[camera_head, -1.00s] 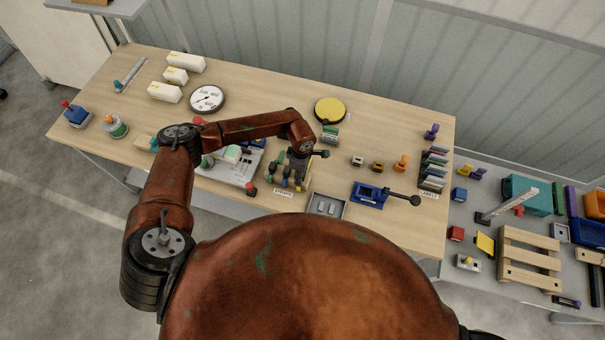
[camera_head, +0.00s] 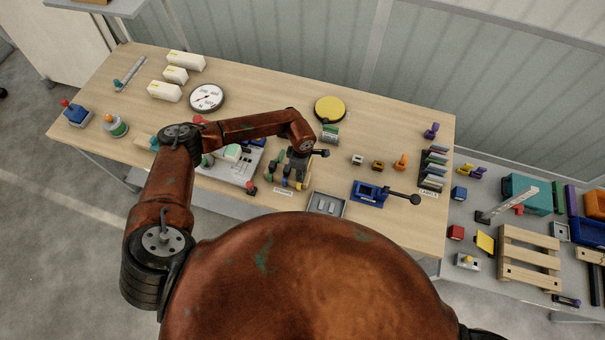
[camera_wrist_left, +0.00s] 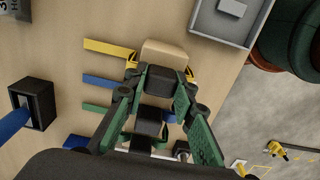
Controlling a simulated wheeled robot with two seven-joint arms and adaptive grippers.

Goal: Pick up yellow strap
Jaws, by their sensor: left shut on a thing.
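The yellow strap (camera_wrist_left: 108,48) shows in the left wrist view as a flat band reaching left from a tan block (camera_wrist_left: 165,52). More yellow shows beside both fingertips. My left gripper (camera_wrist_left: 160,78) is at that block, its fingers on either side, shut on the yellow strap; the contact is partly hidden by the fingers. A blue strap (camera_wrist_left: 102,80) and a green strap (camera_wrist_left: 98,108) lie parallel to it, closer to the wrist. My right gripper is out of view.
A grey tray (camera_head: 326,205) stands just right of the straps, near the table's front edge. A grey fixture (camera_head: 232,163) stands to the left.

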